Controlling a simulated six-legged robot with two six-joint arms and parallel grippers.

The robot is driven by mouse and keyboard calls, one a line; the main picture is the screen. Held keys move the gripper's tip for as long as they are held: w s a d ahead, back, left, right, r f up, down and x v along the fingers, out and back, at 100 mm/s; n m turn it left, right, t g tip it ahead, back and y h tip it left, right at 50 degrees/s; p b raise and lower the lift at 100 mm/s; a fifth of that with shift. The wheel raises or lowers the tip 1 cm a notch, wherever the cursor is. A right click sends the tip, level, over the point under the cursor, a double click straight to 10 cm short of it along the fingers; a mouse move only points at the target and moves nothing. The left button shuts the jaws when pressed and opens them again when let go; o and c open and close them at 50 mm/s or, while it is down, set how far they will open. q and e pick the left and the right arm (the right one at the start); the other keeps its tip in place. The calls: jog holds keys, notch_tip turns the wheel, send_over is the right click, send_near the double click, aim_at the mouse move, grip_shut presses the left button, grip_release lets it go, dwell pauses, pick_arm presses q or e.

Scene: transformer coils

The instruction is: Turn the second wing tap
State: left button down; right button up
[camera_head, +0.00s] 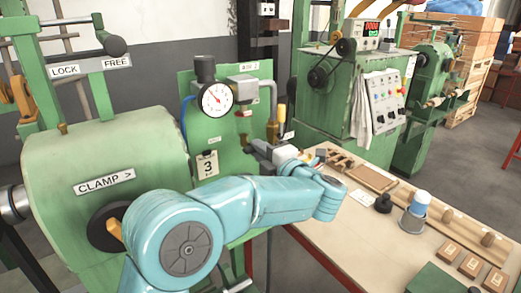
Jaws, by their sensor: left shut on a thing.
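My left arm comes in from the lower left and bends back at the wrist. My left gripper (262,148) is at the lower right of the green panel (213,127), below the grey pipework. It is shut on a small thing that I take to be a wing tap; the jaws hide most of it. Close by, a yellow-handled fitting (281,113) stands upright on brass pipework. A round gauge (217,98) and a tag with the number 3 (207,165) are on the panel to the left. My right gripper is not in view.
A green drum marked CLAMP (106,162) fills the left. A bench (345,238) on the right holds a blue-and-white cup (419,204), a dark knobbed piece (383,203) and wooden blocks (470,266). A green control cabinet (335,110) stands behind.

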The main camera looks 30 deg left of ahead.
pick_arm(q)
jog(key=shift+f, duration=0.1)
jog(key=c, duration=1.1)
grip_release()
jog(key=shift+c, duration=0.2)
jog(key=b+v, duration=0.2)
jog(key=v, duration=1.4)
jog(key=shift+s+d, duration=0.1)
jog(key=shift+d, duration=0.05)
